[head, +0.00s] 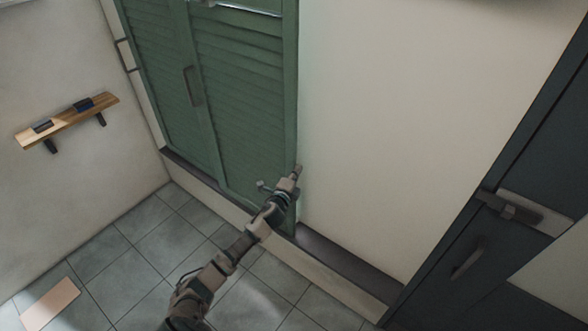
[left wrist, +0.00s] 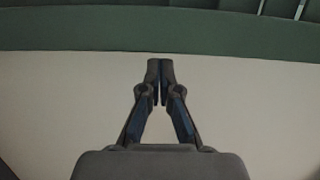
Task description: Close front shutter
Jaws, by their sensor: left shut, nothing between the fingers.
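The green louvred shutter (head: 240,100) stands at the back in the head view, with two tall panels side by side and a dark handle (head: 193,86) near their seam. A bright strip shows at its top. I cannot tell whether the right panel is flush or ajar. My left gripper (head: 297,170) is shut and empty at the shutter's lower right edge; I cannot tell if it touches. In the left wrist view its fingertips (left wrist: 160,68) are together before a pale surface, just below a green shutter edge (left wrist: 160,32). My right gripper is out of view.
A dark ledge (head: 345,258) runs along the foot of the pale wall (head: 400,110). A dark door (head: 500,220) with a latch and handle is at right. A wooden shelf (head: 62,123) is on the left wall. Grey floor tiles (head: 110,265) are mostly clear.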

